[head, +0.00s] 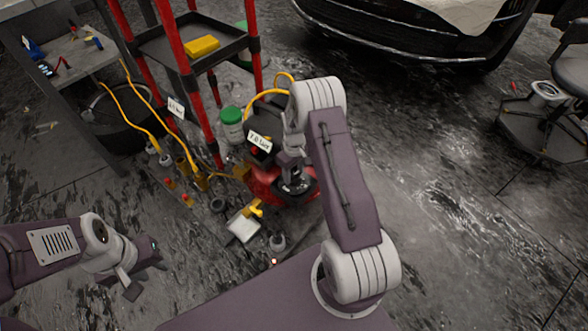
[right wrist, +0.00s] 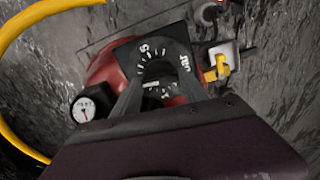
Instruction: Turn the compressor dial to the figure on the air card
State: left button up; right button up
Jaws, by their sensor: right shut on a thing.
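The red compressor (head: 262,186) stands on the floor by the red rack. The air card (head: 259,141) above it appears to read 7.0 bar. In the right wrist view, the black dial plate (right wrist: 127,53) shows a ring of white ticks, a 5 and the word bar; other figures are hidden. My right gripper (right wrist: 161,88) is shut on the dial knob (right wrist: 159,70), a finger on each side; it also shows over the compressor in the head view (head: 291,187). My left gripper (head: 142,281) is open and empty at the lower left, away from the compressor.
A round gauge (right wrist: 84,108) sits beside the dial. A yellow hose (right wrist: 25,22) curves past on the left. A green-lidded tub (head: 231,125) and the red rack (head: 190,85) stand close behind. Open floor lies to the right (head: 450,220).

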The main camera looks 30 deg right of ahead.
aim_at(294, 175)
jog(key=n+p, duration=0.3)
jog(key=n, duration=0.1)
jog(key=shift+r+n+p, duration=0.2)
jog(key=shift+n+p, duration=0.1)
jog(key=shift+p, duration=0.05)
jog(key=shift+f+n+p, duration=0.2)
jog(key=shift+n+p, duration=0.95)
jog(key=shift+n, duration=1.15)
jog(key=o, duration=1.4)
jog(key=shift+r, duration=0.1)
notch_tip(294, 175, up, 8)
jog(key=p, duration=0.4)
jog(key=shift+r, duration=0.45)
